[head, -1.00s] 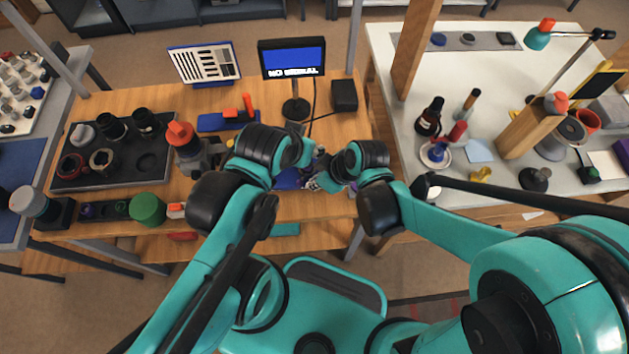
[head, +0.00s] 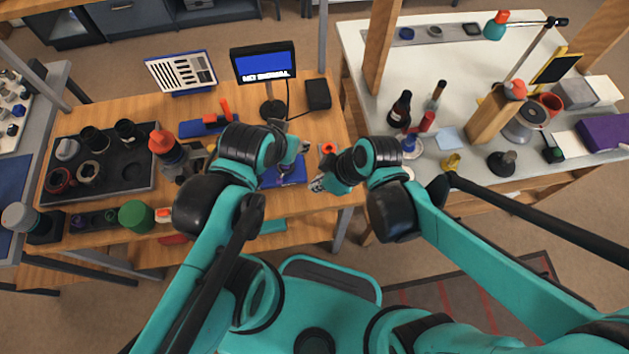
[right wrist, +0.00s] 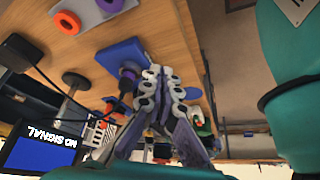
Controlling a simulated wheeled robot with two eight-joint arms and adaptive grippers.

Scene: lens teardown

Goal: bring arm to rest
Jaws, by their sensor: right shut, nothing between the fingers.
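My right gripper (head: 318,183) is over the front right part of the wooden table, just right of the blue block (head: 292,178). In the right wrist view its grey fingers (right wrist: 160,88) are together with nothing between them. The blue block also shows there (right wrist: 118,58), with a purple and dark part (right wrist: 128,76) on it, partly behind the fingers. My left arm reaches to the left side of the block in the head view.
An orange ring (head: 328,148) lies on the table behind my right gripper. A monitor (head: 264,63) and a black box (head: 318,94) stand at the back. A dark parts tray (head: 140,190) is at left. The white bench (head: 360,40) at right holds bottles and a lamp.

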